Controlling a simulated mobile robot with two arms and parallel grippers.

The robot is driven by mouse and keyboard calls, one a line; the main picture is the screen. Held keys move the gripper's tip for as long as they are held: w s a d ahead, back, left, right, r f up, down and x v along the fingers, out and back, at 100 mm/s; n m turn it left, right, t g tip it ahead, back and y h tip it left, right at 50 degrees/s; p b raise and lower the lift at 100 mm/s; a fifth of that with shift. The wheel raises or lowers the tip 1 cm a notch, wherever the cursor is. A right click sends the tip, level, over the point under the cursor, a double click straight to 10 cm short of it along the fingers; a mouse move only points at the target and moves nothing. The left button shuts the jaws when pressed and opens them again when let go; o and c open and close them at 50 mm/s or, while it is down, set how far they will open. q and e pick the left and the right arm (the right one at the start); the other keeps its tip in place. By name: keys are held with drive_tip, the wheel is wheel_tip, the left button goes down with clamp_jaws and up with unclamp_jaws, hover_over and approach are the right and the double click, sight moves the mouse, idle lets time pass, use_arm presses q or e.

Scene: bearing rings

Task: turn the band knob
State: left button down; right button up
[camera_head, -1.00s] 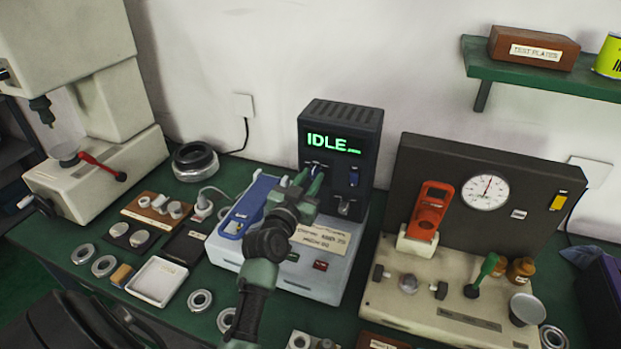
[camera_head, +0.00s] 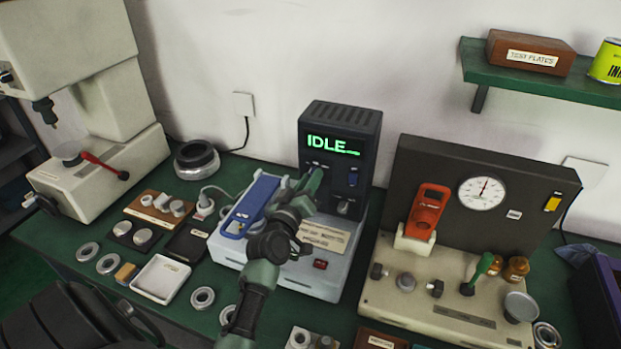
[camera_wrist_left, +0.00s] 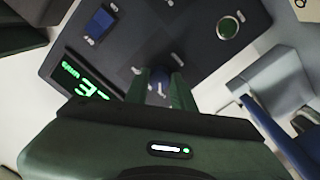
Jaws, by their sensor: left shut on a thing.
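The dark instrument box (camera_head: 340,133) stands upright on a pale base and shows green "IDLE_" on its screen. My left gripper (camera_head: 308,182) is at the lower left of its front panel. In the left wrist view its two green fingers are shut on a small blue-grey knob (camera_wrist_left: 157,86), with small white labels around it. I cannot read these labels; in the head view the gripper hides this knob. My right gripper is not in view.
A blue handset (camera_head: 250,205) lies on the pale base, left of my arm. A paper label (camera_head: 325,235) and a red button (camera_head: 320,264) are by the arm. A gauge station (camera_head: 450,290) stands to the right. Rings and a white tray (camera_head: 160,279) lie at left.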

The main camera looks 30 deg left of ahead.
use_arm(q)
drive_tip(key=shift+n, duration=0.4)
drive_tip(key=c, duration=1.2)
unclamp_jaws()
drive_tip(key=shift+s, duration=0.1)
drive_tip(key=b+v, duration=0.1)
drive_tip(key=v, duration=0.6)
drive_tip(key=shift+s+d+b, duration=0.1)
drive_tip(key=shift+s+b, duration=0.25)
drive_tip(key=shift+f, duration=0.1)
